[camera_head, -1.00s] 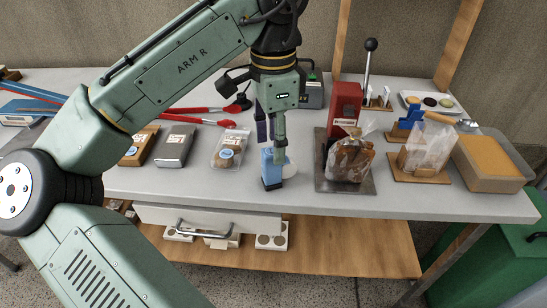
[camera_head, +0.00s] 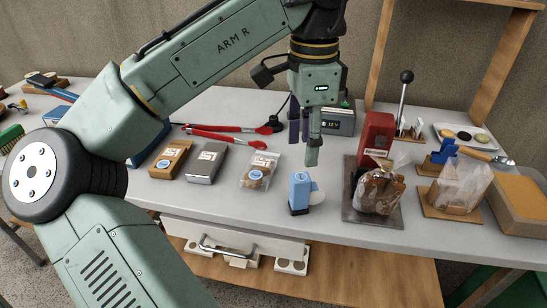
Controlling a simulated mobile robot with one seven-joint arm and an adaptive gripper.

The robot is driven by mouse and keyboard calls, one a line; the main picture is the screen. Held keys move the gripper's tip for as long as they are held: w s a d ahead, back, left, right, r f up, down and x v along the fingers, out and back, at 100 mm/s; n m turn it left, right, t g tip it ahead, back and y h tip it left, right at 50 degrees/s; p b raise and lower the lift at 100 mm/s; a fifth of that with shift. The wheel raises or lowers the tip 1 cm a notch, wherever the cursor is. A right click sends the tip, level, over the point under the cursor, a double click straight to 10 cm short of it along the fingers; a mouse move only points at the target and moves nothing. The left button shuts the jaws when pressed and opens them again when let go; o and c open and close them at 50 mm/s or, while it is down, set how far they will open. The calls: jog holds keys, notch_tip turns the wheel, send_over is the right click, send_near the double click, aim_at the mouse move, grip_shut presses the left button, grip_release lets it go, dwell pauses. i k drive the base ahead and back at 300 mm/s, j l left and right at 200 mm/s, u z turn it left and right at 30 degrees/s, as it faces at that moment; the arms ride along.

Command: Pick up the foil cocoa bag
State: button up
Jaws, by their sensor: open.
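A dark grey, silvery bag with a white label, which looks like the foil cocoa bag (camera_head: 205,165), lies flat on the light grey table left of centre. It lies between a brown bag and a clear bag. My gripper (camera_head: 303,148) is open and empty, pointing down above the table. It is to the right of the grey bag and appears behind the blue dispenser, apart from it. Nothing covers the grey bag.
A brown bag (camera_head: 170,160) lies left of the grey bag, a clear bag (camera_head: 258,172) right of it. Red tongs (camera_head: 225,136) lie behind them. A blue dispenser (camera_head: 299,193) stands near the front edge. Bagged bread (camera_head: 379,191) stands to the right.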

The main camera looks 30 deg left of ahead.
aim_at(203, 169)
jog(key=u, duration=1.4)
